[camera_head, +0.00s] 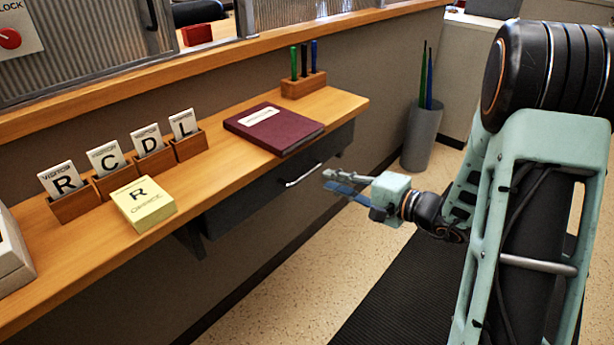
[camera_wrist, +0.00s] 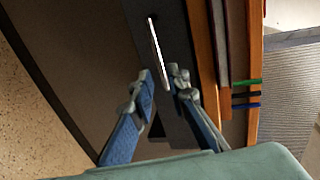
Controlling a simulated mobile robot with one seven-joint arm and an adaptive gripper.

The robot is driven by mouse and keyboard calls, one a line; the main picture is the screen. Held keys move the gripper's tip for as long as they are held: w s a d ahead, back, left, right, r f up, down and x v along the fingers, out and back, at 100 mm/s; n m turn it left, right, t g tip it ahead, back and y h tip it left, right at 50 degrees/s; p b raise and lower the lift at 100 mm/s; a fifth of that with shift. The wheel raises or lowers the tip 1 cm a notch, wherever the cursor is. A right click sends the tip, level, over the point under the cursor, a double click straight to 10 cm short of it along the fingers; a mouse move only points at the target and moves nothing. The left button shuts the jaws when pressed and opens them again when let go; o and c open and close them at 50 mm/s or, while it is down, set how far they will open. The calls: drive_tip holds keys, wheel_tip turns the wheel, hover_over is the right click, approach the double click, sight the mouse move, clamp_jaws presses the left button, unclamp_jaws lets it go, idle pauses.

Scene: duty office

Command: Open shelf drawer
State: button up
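The shelf drawer (camera_head: 265,195) is a dark grey box front under the wooden shelf (camera_head: 225,170), and it looks closed. Its silver bar handle (camera_head: 302,176) is at the middle of the front. My gripper (camera_head: 330,180) is just right of the handle in the head view, pointing at it. In the wrist view, the handle (camera_wrist: 157,52) runs lengthwise ahead of the gap between the fingertips of my gripper (camera_wrist: 164,80). The fingers are open, with nothing gripped. Whether the handle's near end lies between the fingertips is hard to tell.
On the shelf are a maroon book (camera_head: 273,130), a pen holder (camera_head: 303,84), a yellow pad (camera_head: 143,204) and several lettered card holders (camera_head: 73,205). A grey bin (camera_head: 422,138) with tall rods stands beyond. The floor before the drawer is clear, with a black mat (camera_head: 400,290).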

sight(308, 172)
drive_tip(key=x, duration=0.8)
drive_tip(key=shift+w+a+b, duration=0.2)
drive_tip(key=shift+a+b, duration=0.05)
drive_tip(key=shift+b, duration=0.05)
clamp_jaws()
